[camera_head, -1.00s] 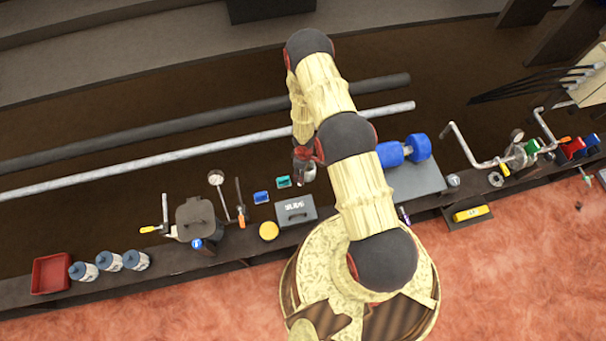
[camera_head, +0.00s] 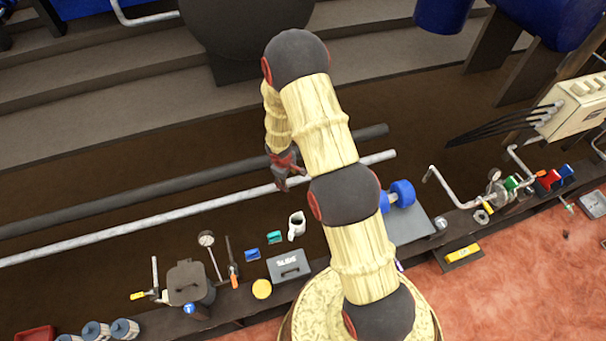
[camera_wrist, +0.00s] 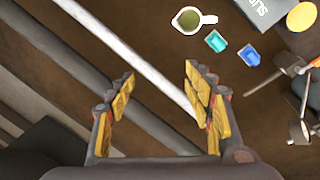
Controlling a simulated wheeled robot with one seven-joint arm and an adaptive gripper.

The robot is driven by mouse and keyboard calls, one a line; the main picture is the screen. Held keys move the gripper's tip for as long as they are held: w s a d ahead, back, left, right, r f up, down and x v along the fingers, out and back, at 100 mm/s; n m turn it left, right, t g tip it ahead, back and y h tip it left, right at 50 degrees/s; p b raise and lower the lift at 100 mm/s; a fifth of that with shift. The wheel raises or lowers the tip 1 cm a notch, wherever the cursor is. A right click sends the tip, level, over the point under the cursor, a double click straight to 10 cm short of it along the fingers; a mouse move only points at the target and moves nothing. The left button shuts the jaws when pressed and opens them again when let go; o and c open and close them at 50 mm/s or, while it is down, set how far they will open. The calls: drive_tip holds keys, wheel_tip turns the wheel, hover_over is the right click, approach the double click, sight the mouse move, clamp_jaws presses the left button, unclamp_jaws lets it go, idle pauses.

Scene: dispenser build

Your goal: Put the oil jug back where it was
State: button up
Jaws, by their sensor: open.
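The oil jug (camera_head: 297,226) is a small white jug with a handle. It stands upright on the dark bench, just behind the grey box. The wrist view shows the jug (camera_wrist: 188,21) from above at the top edge, with olive-coloured liquid inside. My gripper (camera_head: 286,181) is beyond the jug in the head view, over the pale pipe and clear of the jug. In the wrist view, the two yellow-padded fingers of my gripper (camera_wrist: 160,88) are spread apart with nothing between them.
A green block (camera_head: 274,237) and a blue block (camera_head: 252,254) lie left of the jug. The grey box (camera_head: 288,265), a yellow disc (camera_head: 262,289) and a gauge (camera_head: 206,239) are close by. A pale pipe (camera_head: 130,232) and a dark pipe (camera_head: 130,196) run behind.

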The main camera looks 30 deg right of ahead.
drive_tip(key=s+r+m+t+h, duration=0.1)
drive_tip(key=s+r+m, duration=0.15)
drive_tip(key=r, duration=1.35)
drive_tip(key=s+r+m+t, duration=0.1)
drive_tip(key=s+r, duration=0.2)
drive_tip(key=r, duration=1.2)
drive_tip(key=s+a+r+m+t+y, duration=0.1)
drive_tip(key=s+a+r, duration=0.4)
drive_tip(key=s+r, duration=0.3)
drive_tip(key=s+a+r+m+t+y, duration=0.1)
drive_tip(key=s+a+r, duration=0.4)
drive_tip(key=s, duration=1)
wheel_tip(320, 180, up, 3)
drive_tip(key=shift+s+r+m+y, duration=0.1)
drive_tip(key=shift+s+m+y, duration=0.1)
drive_tip(key=shift+m+y, duration=0.2)
